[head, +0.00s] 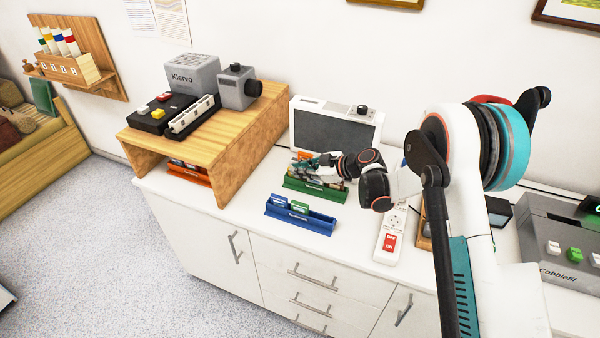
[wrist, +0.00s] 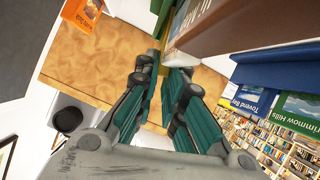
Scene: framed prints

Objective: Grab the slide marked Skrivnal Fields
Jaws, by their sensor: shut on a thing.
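My gripper (head: 308,163) is at the green rack (head: 316,187), in front of the grey-screened white device. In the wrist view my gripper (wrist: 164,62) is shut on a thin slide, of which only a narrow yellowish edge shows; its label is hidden. An orange slide (head: 304,155) stands just behind the gripper in the head view. An orange slide (wrist: 84,10) also shows at the wrist view's top left. I cannot read Skrivnal Fields anywhere. The slides Towend Bay (wrist: 250,98) and Grimmow Hills (wrist: 297,110) are at the right of the wrist view.
A blue rack (head: 302,219) with a blue and a green slide stands in front of the green rack. The wooden riser (head: 235,150) is at left, with an orange rack (head: 188,174) beneath. The white screen device (head: 335,128) is behind; a power strip (head: 391,240) lies at right.

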